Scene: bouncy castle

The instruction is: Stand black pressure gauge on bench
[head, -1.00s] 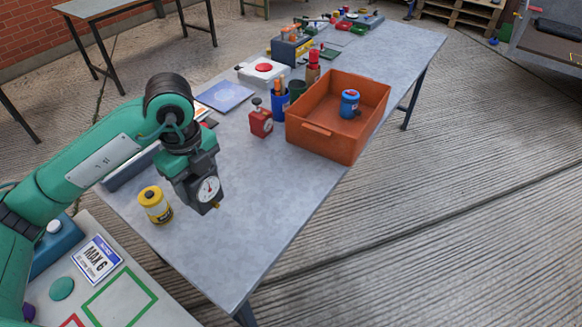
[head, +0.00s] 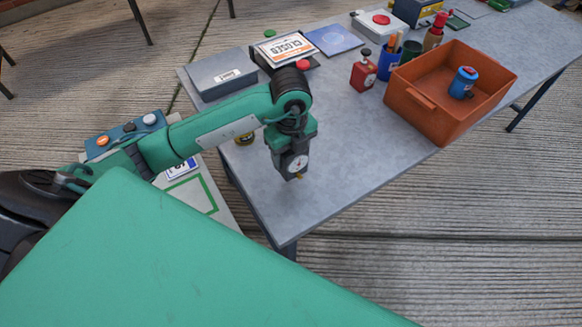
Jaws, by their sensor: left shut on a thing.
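The black pressure gauge (head: 297,164) with a round white dial is held in my left gripper (head: 291,152). My left gripper points down and is shut on the gauge. The gauge hangs upright with its brass stem downward over the near end of the grey bench (head: 345,155). I cannot tell exactly how far the stem is from the bench top. My right gripper is not in view.
An orange crate (head: 425,118) holds a blue canister (head: 463,82). The bench top right of the gauge is clear.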

